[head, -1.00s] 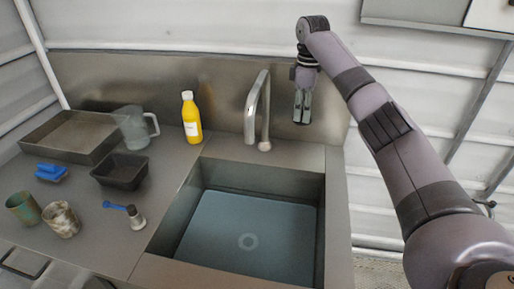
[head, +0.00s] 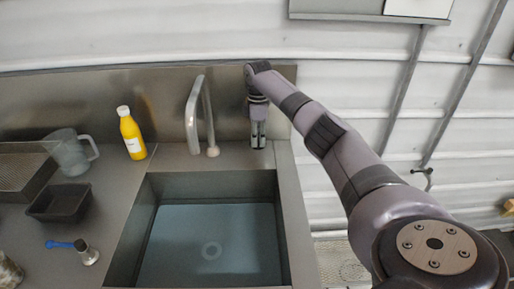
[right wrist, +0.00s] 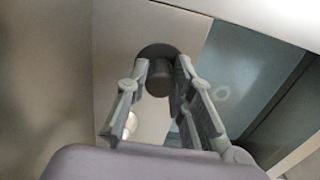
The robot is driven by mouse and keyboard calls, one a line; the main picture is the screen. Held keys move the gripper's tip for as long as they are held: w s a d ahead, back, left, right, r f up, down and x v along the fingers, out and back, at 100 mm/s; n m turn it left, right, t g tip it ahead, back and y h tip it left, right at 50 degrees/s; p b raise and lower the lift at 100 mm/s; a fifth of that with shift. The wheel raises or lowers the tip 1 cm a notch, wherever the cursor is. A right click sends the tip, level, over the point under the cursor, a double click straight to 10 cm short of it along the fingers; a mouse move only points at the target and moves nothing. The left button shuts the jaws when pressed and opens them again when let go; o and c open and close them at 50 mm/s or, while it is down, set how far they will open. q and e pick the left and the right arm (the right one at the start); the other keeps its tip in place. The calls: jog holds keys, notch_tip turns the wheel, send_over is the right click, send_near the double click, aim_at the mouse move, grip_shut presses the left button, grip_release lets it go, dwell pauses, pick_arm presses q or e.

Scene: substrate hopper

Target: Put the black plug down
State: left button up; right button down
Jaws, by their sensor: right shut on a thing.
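My right gripper (head: 258,142) points down over the counter strip behind the sink, to the right of the faucet. In the right wrist view its fingers (right wrist: 161,72) are closed around the grip of the black plug (right wrist: 158,82). The plug's wide dark disc faces away from the palm, close to the counter. I cannot tell whether it touches the surface. In the head view the plug is too small and hidden by the fingers to make out. My left gripper is not in view.
The sink (head: 130,238) has a ring-shaped drain (head: 211,251) in its floor. A tall faucet (head: 194,115) stands left of my gripper.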

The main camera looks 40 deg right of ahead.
aim_at(258, 158)
jog(key=shift+f, duration=2.65)
jog(key=shift+f, duration=0.15)
jog(key=c, duration=1.4)
grip_release()
notch_tip(258, 158, up, 12)
jog(key=shift+r+b, duration=0.2)
jog(key=shift+b, duration=0.2)
